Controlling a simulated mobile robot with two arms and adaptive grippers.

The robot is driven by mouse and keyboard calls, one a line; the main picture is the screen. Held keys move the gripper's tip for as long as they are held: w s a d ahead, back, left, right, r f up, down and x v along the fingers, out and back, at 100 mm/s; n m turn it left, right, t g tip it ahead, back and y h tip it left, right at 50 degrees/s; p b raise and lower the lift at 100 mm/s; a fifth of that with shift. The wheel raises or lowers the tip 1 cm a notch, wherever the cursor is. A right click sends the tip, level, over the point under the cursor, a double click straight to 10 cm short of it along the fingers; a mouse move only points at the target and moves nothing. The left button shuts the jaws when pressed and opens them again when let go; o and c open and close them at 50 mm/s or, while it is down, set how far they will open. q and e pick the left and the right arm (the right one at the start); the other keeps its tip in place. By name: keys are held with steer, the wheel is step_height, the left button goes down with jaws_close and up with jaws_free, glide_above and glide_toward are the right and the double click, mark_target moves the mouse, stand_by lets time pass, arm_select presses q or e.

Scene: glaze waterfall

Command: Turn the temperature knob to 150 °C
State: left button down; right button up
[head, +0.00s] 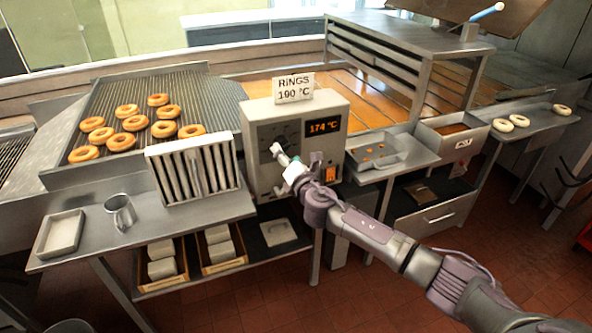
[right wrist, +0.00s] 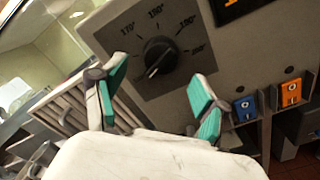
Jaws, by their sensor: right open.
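The black temperature knob (right wrist: 160,56) sits on a dark dial plate on the front of a grey control box (head: 262,113). In the right wrist view its white pointer mark points to the lower left; small numbers, one reading 170°, ring its upper side. The box's display (head: 324,126) reads 174 °C in orange. My right gripper (head: 279,153) is in front of the dial. Its teal-padded fingers are spread apart and empty in the right wrist view (right wrist: 160,82), with the knob showing between and beyond them. Contact is not visible. My left gripper is out of view.
A sign (head: 293,87) reading "RINGS 190 °C" stands on the box. An orange switch (right wrist: 291,93) and a blue one (right wrist: 246,108) sit below right of the dial. A ribbed metal rack (head: 167,175) stands close left of the box; a shallow tray (head: 398,152) lies to its right.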

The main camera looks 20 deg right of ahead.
steer(key=s, duration=0.8)
steer(key=shift+d, duration=0.2)
steer(key=shift+s, duration=0.1)
steer(key=s+d+f+m+g+h+b, duration=0.1)
steer(key=s+d+f+m+g, duration=0.15)
steer(key=f, duration=0.85)
steer(key=s+d+f+m+g, duration=0.1)
steer(key=s+f+m+g, duration=0.2)
steer(key=f, duration=0.8)
steer(key=s+d+f+m+g+h+b, duration=0.1)
steer(key=s+d+f+m, duration=0.2)
steer(key=f, duration=0.8)
steer(key=s+a+f+m+g+b, duration=0.15)
steer(key=s+f+m+g, duration=0.5)
steer(key=s+f, duration=1.1)
steer(key=s+a+f+m+g, duration=0.1)
steer(key=s+f+m, duration=0.2)
steer(key=s, duration=0.7)
steer(key=s+a+f+m+g+y+b, duration=0.1)
steer(key=s+a+f+m, duration=0.1)
steer(key=s+f, duration=0.4)
steer(key=s+a+f+m+g, duration=0.1)
steer(key=s+f+m, duration=0.4)
steer(key=s, duration=1.1)
steer(key=shift+s+a+f+g, duration=0.15)
steer(key=shift+g, duration=0.35)
steer(key=shift+c, duration=0.3)
